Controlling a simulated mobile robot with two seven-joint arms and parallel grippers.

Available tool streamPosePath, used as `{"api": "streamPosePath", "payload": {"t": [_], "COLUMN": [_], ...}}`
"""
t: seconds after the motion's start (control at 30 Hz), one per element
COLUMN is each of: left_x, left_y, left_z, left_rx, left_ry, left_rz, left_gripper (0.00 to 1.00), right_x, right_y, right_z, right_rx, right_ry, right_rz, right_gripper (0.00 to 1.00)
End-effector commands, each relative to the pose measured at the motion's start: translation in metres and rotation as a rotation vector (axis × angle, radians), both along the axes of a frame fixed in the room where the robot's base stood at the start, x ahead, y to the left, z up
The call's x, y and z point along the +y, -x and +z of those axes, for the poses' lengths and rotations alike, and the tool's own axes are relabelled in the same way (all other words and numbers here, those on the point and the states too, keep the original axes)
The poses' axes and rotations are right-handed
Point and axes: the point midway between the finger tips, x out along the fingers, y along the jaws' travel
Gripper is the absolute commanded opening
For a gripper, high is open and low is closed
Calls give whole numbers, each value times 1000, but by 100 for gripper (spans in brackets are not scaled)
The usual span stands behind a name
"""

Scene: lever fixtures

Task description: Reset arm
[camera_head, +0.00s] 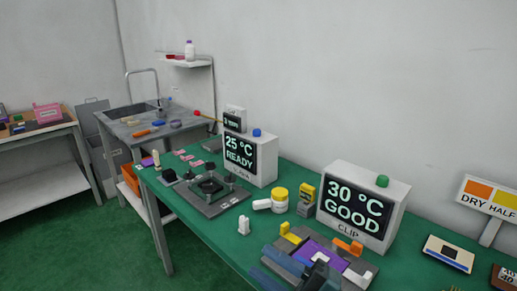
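A lever fixture (288,247) stands at the front of the green table, with a purple plate (312,249) and yellow, orange and blue parts around it. My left gripper is not in view. A second, dark fixture (215,200) with a round centre sits further left. A display (355,208) reads "30 °C GOOD" above "CLIP"; another (240,155) reads "25 °C READY".
A white bottle with a yellow lid (279,197) and a yellow device (306,196) stand between the fixtures. A white-framed panel (449,253) and a "DRY HALF" sign (488,200) are at the right. A grey sink bench (150,127) stands beyond the table. Green floor is open at left.

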Motion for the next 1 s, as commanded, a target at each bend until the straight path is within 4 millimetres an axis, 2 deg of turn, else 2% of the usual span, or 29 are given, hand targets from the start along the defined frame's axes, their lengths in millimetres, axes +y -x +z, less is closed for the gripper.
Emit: {"api": "streamPosePath", "payload": {"t": [0.03, 0.1, 0.17, 0.2, 0.27, 0.3, 0.43, 0.53, 0.63, 1.0], "left_x": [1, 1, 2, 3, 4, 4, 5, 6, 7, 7], "left_y": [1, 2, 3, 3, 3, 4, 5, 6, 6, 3], "left_z": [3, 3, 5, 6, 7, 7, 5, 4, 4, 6], "left_rx": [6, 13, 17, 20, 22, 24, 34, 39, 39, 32], "left_ry": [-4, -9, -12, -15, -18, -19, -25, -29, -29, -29], "left_rz": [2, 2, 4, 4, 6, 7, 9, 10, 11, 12], "left_gripper": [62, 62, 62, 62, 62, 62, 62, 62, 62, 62], "right_x": [-13, -37, -57, -70, -88, -96, -114, -120, -122, -123], "right_y": [-5, -11, -8, -1, 15, 29, 71, 95, 106, 107], "right_z": [-14, -44, -78, -102, -139, -160, -209, -229, -238, -240], "right_rx": [173, 407, 617, 756, 951, 1064, 1341, 1464, 1519, 1525], "right_ry": [-88, -187, -259, -301, -351, -376, -429, -447, -454, -454], "right_rz": [-101, -240, -355, -429, -525, -578, -698, -746, -766, -768], "right_gripper": [36, 36, 36, 36, 36, 36, 36, 36, 36, 36]}}
